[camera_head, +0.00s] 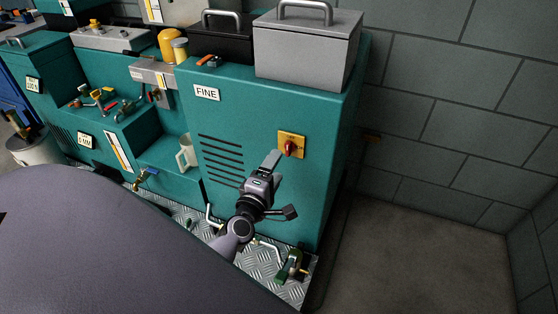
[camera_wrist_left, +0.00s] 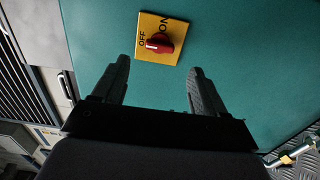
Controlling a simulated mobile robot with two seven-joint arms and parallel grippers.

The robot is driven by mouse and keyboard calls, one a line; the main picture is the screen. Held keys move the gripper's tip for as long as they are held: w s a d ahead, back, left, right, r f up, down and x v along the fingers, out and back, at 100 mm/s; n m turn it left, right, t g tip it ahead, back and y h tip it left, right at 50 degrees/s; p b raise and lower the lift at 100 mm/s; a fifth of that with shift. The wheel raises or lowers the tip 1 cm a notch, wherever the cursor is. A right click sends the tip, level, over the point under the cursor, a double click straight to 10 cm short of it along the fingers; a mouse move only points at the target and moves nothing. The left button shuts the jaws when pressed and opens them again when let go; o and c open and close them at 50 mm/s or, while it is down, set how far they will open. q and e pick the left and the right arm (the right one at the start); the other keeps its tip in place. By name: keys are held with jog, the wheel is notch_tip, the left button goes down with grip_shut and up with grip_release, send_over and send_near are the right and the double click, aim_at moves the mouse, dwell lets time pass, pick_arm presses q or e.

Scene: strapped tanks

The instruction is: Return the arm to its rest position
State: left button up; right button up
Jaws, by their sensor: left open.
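My left gripper (camera_head: 282,184) is in front of the teal cabinet marked FINE (camera_head: 240,130), just below a red rotary switch (camera_head: 290,148) on a yellow plate. In the left wrist view my left gripper (camera_wrist_left: 159,66) has its two fingers wide apart with nothing between them. The red switch (camera_wrist_left: 160,43) shows beyond the fingertips, apart from them. Its plate reads OFF and ON; a pale mark on the knob lies toward the OFF side. My right gripper is not in view.
A grey lidded box (camera_head: 305,50) stands on the cabinet. Below are a checkered metal plate (camera_head: 258,262), pipes and a green-handled valve (camera_head: 290,265). Bare floor (camera_head: 425,260) lies right, before a grey block wall (camera_head: 460,110).

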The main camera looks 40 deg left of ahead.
pick_arm(q)
jog(key=shift+s+d, duration=0.15)
jog(key=shift+s, duration=0.35)
jog(key=s+d+f+m+g+h+p, duration=0.1)
jog(key=s+d+m+g+h+p, duration=0.2)
jog(key=s+m, duration=0.6)
jog(key=s+d+f+m+g+h+p, duration=0.1)
jog(key=s+d+m+g+h+p, duration=0.2)
jog(key=m, duration=1.1)
jog(key=s+d+g+p, duration=0.1)
jog(key=s+d+p, duration=0.2)
jog(key=s+d, duration=0.3)
jog(key=shift+s+d+f+p, duration=0.35)
jog(key=shift+s+d+p, duration=0.05)
jog(key=shift+d, duration=0.05)
